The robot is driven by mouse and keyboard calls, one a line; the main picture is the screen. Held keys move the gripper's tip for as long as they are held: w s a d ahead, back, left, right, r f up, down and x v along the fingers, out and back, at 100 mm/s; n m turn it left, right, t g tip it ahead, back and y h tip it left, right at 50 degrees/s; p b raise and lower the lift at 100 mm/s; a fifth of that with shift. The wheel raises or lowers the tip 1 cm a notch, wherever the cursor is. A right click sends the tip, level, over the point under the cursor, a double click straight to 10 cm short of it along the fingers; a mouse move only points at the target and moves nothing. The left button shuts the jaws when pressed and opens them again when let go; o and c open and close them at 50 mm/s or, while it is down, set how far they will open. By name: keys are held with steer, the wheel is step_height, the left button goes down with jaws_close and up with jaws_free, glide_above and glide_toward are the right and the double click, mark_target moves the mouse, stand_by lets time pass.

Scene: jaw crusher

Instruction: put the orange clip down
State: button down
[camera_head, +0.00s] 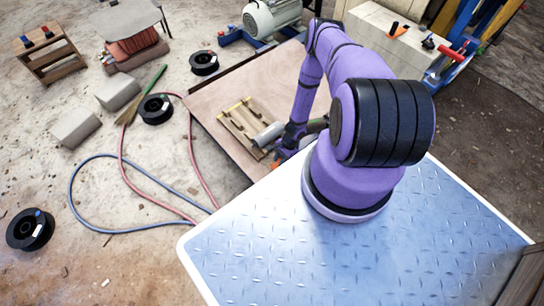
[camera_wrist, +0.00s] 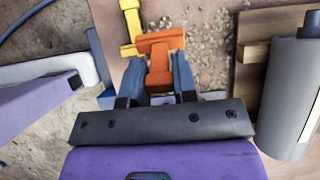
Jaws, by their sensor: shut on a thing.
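The orange clip (camera_wrist: 162,48) is between the two blue-grey fingers of my gripper (camera_wrist: 158,74) in the wrist view. The fingers are shut on its lower part, and its wide top sticks out past them. In the head view a small orange bit (camera_head: 280,154) shows low beside the board's near edge, mostly hidden by my arm. A yellow piece (camera_wrist: 130,22) lies just beyond the clip in the wrist view; I cannot tell whether they touch.
A wooden rack with yellow strips (camera_head: 238,128) lies on the brown board (camera_head: 212,92). A grey cylinder (camera_head: 266,134) is close to my gripper; it also stands at the right of the wrist view (camera_wrist: 288,90). Black spools (camera_head: 155,109) and hoses lie on the floor at left.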

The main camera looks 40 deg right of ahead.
steer(key=w, duration=0.3)
steer(key=w+f, duration=0.1)
steer(key=w, duration=0.1)
steer(key=shift+w+a, duration=0.1)
steer(key=shift+a, duration=0.3)
steer(key=shift+f, duration=1.5)
steer(key=shift+f, duration=0.1)
steer(key=c, duration=0.9)
jaws_free()
steer(key=v, duration=1.2)
